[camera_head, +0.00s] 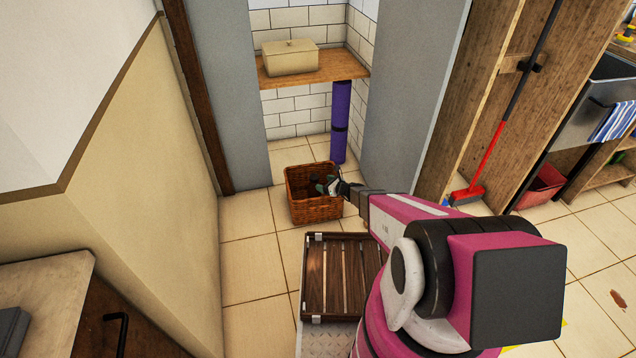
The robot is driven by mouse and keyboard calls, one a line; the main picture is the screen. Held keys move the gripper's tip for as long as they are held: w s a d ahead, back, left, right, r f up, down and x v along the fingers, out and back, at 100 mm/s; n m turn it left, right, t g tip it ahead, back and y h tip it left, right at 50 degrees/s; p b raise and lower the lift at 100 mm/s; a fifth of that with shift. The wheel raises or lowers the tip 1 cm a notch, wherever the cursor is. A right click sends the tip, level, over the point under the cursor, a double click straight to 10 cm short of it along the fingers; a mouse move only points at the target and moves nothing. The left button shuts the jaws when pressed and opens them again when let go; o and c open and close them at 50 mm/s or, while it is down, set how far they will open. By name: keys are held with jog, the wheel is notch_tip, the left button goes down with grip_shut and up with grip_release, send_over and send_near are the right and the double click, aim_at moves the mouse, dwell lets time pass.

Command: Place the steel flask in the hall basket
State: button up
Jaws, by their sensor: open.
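A brown wicker basket (315,210) stands on the tiled floor in front of the alcove. My gripper (327,186) is at the basket's right side, its fingers reaching over the rim into the opening. The jaws are open. Dark shapes lie inside the basket, too small and shaded to name. I cannot make out the steel flask; it may be among these shapes or hidden behind my arm.
A slatted wooden rack (337,272) is in front of the basket. Behind it, a purple roll (340,125) stands under a wooden shelf (345,72) bearing a beige box (290,57). A red broom (481,170) stands right. Floor left of the basket (245,215) is clear.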

jog(key=v, duration=0.4)
jog(key=shift+s+d+r, duration=0.2)
jog(key=shift+s, duration=0.05)
jog(key=s+d+r+n+g+h, duration=0.1)
jog(key=s+r+n+g, duration=0.2)
jog(key=s+r+n, duration=0.5)
jog(key=s+d+r+n+g+h, duration=0.1)
jog(key=s+r+n+g, duration=0.3)
jog(key=r+n, duration=0.4)
jog(key=s+d+r+n+g+h, duration=0.2)
jog(key=s+d+r+n+h, duration=0.7)
jog(key=s+d+r, duration=0.3)
notch_tip(320, 180, up, 3)
jog(key=shift+s+d+r+n+h, duration=0.25)
jog(key=shift+s+d+n+h, duration=0.05)
jog(key=shift+s, duration=0.4)
